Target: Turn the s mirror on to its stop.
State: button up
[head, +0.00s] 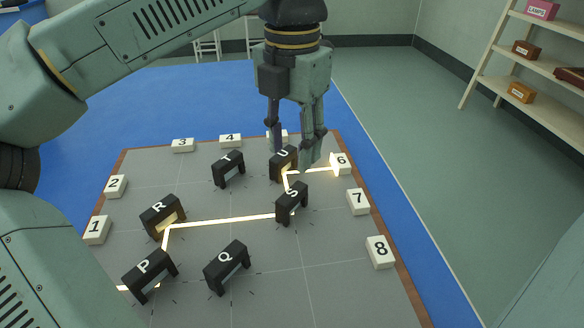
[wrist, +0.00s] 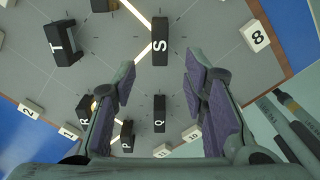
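The s mirror (head: 292,203) is a black block lettered S, standing on the grey bench top (head: 330,270) right of centre. In the wrist view the s mirror (wrist: 160,42) lies beyond the fingertips, lined up with the gap between them. My gripper (head: 295,150) is open, pointing down above the bench near the u mirror (head: 283,162) and the s mirror. In the wrist view my gripper (wrist: 160,72) has its purple-padded fingers wide apart with nothing between them. A bright beam runs from the r mirror (head: 162,215) to S, then to U, and on to block 6 (head: 340,163).
Other black mirrors stand nearby: T (head: 228,168), P (head: 150,274) and Q (head: 228,266). White numbered blocks line the bench edges, such as 7 (head: 358,201) and 8 (head: 380,251). The bench right of Q is clear. Shelves (head: 530,60) stand at the right.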

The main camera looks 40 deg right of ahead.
jog(key=shift+r, duration=1.45)
